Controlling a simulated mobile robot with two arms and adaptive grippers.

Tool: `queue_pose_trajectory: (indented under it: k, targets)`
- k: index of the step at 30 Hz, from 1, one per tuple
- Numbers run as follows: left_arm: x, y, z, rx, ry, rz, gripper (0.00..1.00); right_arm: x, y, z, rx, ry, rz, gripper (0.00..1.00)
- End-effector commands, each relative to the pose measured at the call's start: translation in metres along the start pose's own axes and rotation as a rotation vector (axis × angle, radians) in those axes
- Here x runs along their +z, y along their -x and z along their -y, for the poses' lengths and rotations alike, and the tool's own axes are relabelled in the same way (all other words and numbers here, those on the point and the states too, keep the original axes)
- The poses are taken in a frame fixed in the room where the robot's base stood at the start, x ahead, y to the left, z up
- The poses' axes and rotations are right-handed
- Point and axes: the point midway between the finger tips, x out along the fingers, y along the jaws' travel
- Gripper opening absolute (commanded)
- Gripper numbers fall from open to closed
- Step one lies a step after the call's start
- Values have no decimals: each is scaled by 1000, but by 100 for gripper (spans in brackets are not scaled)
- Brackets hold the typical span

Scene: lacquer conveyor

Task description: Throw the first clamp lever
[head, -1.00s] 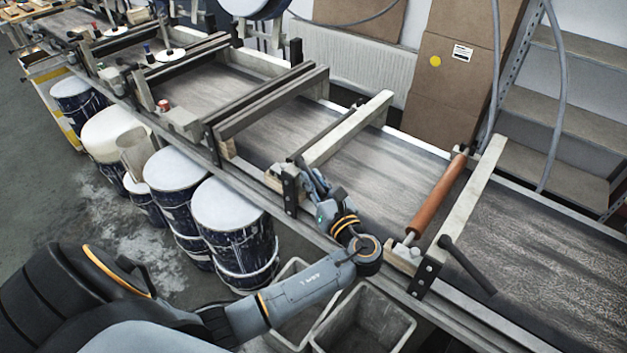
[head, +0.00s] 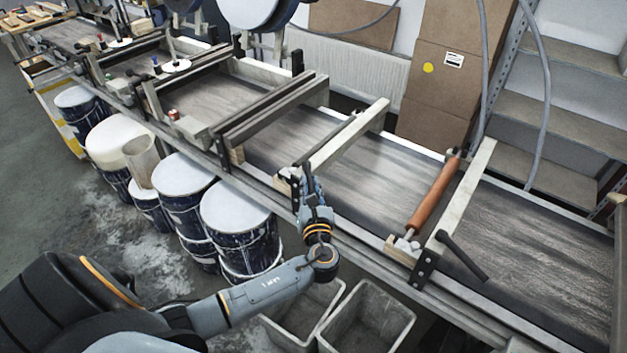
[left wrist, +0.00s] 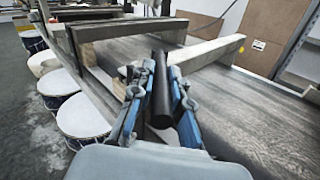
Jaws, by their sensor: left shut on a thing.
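A black rod-like clamp lever (left wrist: 161,95) stands between the fingers in the left wrist view. My left gripper (left wrist: 163,76) is shut on it, one blue-grey finger on each side. In the head view my left gripper (head: 303,183) is at the near end of the pale wooden crossbar (head: 350,138), by the conveyor's near rail. The gripper hides most of the held lever and its bracket there. Another black lever (head: 462,256) sticks out from the crossbar farther right, beside the orange roller (head: 433,195), with nothing holding it. My right gripper is out of view.
The grey conveyor belt (head: 390,180) runs diagonally under several crossbars. Lidded drums (head: 238,222) and two empty grey bins (head: 367,318) stand below its near edge. Cardboard boxes (head: 437,85) and shelving (head: 570,115) are behind it. Floor at the left is clear.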

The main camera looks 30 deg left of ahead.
Motion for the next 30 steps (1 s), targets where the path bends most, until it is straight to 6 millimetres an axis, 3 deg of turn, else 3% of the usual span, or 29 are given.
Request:
queue_pose_trajectory:
  k: [11,12,15,25,30]
  targets:
    - [1,-1,-3,-20,2,6,0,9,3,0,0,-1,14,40]
    - [1,-1,-3,-20,2,6,24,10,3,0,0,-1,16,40]
    - [1,-1,-2,-20,2,6,39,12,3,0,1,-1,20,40]
    - [0,3,-2,-22,1,3,39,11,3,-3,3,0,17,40]
    - [-2,26,-2,-24,2,1,39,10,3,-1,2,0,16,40]
